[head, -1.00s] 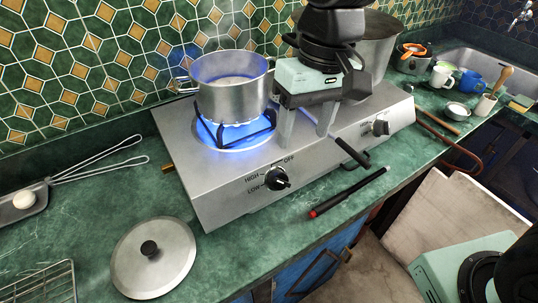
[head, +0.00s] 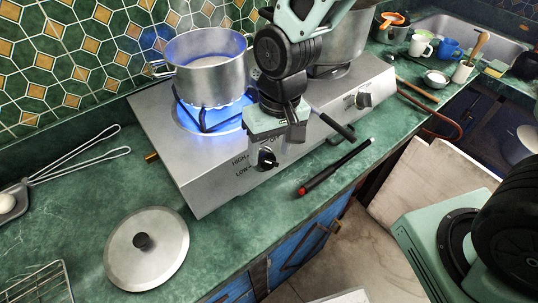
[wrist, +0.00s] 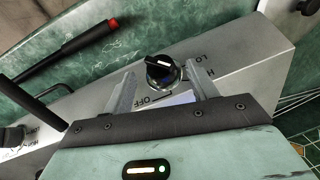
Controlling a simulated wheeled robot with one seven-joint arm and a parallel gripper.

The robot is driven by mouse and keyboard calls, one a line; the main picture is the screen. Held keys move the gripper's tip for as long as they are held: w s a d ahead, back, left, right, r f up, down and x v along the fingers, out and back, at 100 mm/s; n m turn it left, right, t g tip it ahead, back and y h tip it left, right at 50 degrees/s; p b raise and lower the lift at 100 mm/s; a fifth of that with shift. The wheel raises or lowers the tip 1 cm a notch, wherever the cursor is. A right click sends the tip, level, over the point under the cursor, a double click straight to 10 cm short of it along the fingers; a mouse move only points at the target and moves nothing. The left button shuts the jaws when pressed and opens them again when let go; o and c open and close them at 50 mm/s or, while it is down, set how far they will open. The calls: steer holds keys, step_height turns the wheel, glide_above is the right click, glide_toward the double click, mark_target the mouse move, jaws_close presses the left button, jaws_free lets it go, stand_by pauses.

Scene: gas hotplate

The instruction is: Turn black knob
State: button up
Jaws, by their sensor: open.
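The black knob (head: 267,158) is on the sloped front face of the silver gas hotplate (head: 205,195), below the lit left burner. Its scale reads HIGH, LOW and OFF. In the wrist view the knob (wrist: 160,70) sits just beyond and between the two fingertips, with its white pointer mark visible. My gripper (wrist: 160,90) is open and empty, its fingers spread on either side of the knob's line and apart from it. In the head view my gripper's body (head: 275,122) hangs above the knob and hides part of the hotplate.
A steaming pot (head: 208,68) stands on the blue flame. A second knob (head: 363,99) is at the hotplate's right, near a large pot (head: 340,45). A black stick with a red part (head: 335,167) and a lid (head: 147,248) lie on the green counter.

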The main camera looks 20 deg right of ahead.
mark_target(265, 159)
steer(key=shift+a+f, duration=0.2)
steer(key=shift+f, duration=1.15)
steer(key=shift+c, duration=0.4)
steer(key=c, duration=0.9)
steer(key=n+h, duration=0.1)
steer(key=n+t+h+b, duration=0.1)
steer(key=h, duration=0.1)
steer(key=shift+s+a+t, duration=0.15)
steer(key=shift+a+t, duration=0.15)
steer(key=shift+s+f+n+t+h+b, duration=0.1)
steer(key=shift+n+t+h+b, duration=0.7)
steer(key=shift+n+t+h, duration=0.65)
steer(key=shift+g+h, duration=0.25)
steer(key=shift+h, duration=0.2)
steer(key=o, duration=1)
